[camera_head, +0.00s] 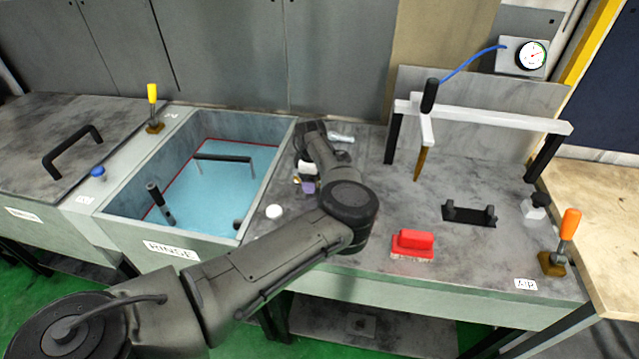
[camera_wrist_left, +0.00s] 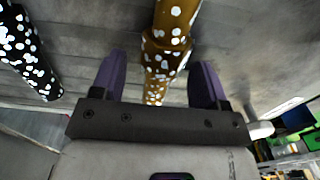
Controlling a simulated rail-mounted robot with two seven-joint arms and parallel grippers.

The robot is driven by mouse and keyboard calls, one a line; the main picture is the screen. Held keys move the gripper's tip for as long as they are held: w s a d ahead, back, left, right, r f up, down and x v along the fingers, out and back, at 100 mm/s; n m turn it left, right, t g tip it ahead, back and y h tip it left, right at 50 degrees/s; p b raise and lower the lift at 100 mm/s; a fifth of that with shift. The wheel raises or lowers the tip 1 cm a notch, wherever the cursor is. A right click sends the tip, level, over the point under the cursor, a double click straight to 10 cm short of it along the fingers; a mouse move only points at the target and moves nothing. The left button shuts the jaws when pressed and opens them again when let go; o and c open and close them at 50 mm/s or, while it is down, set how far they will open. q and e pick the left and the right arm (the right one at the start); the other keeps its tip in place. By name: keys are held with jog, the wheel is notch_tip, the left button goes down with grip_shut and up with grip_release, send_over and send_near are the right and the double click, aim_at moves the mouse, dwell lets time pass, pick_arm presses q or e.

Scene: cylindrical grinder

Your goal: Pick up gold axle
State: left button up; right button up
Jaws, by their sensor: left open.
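The gold axle (camera_wrist_left: 170,30) shows in the left wrist view as a stepped gold cylinder covered in white spots. It runs from the top edge down between the two purple fingers of my left gripper (camera_wrist_left: 156,82). The gripper is open, with a finger on each side of the axle; I see gaps on both sides. A black cylinder with white spots (camera_wrist_left: 22,48) is at the upper left. In the head view my left gripper (camera_head: 304,185) is low over the bench just right of the rinse tank, and the arm mostly hides the axle there. My right gripper is not in view.
The rinse tank (camera_head: 280,150) holds blue liquid and a handled rack (camera_head: 222,158). A red brush (camera_head: 412,243), a black holder (camera_head: 468,214) and a white frame (camera_head: 500,117) with a hanging nozzle stand on the bench to the right. A white round thing (camera_head: 274,211) is near the gripper.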

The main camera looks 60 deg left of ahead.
pick_arm(q)
grip_shut()
dwell(0.7)
